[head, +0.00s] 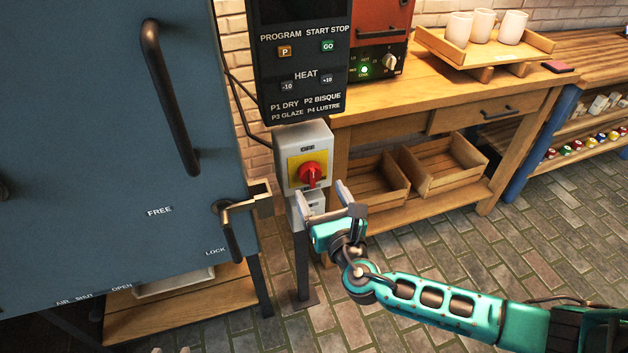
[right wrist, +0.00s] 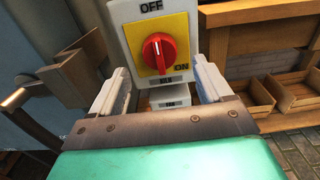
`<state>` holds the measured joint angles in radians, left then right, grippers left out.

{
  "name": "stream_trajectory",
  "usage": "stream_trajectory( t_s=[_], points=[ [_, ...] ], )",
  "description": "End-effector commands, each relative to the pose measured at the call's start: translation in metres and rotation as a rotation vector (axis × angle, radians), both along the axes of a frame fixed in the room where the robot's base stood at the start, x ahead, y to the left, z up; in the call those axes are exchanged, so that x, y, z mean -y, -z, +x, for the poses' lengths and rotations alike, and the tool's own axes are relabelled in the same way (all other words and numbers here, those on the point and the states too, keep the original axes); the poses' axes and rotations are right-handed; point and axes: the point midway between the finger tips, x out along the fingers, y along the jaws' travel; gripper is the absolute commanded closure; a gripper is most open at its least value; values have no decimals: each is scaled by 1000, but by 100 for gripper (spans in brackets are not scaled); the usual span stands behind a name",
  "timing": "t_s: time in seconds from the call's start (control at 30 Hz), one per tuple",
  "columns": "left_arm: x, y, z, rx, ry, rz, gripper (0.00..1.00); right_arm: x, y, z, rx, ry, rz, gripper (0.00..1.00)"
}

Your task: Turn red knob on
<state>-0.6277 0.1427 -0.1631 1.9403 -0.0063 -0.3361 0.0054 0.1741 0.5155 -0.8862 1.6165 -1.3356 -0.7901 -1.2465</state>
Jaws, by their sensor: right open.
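The red knob (head: 311,174) sits on a yellow plate on the grey switch box (head: 318,138), which stands on a post beside the blue kiln. In the right wrist view the red knob (right wrist: 158,52) is ahead, between and beyond my fingers, with OFF above it and ON at its lower right.
The blue kiln door (head: 110,130), with a handle and a latch (head: 240,203), stands close to the left. A black control panel (head: 300,60) hangs above the box. A wooden workbench (head: 440,100) with crates is on the right. The brick floor in front is clear.

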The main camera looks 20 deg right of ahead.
Motion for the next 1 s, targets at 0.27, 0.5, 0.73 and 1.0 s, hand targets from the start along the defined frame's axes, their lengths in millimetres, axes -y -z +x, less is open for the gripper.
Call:
stream_trajectory(
  t_s=[0.27, 0.5, 0.73, 1.0],
  points=[
    [0, 1, 3, 7, 0, 0, 57, -2, 1, 41, -1, -1, 1, 21],
    [0, 1, 4, 8, 0, 0, 57, -2, 1, 48, -2, -1, 3, 21],
    [0, 1, 3, 7, 0, 0, 57, -2, 1, 48, -2, -1, 3, 27],
    [0, 2, 2, 4, 0, 1, 57, -2, 1, 48, -2, -1, 2, 53]
  ],
)
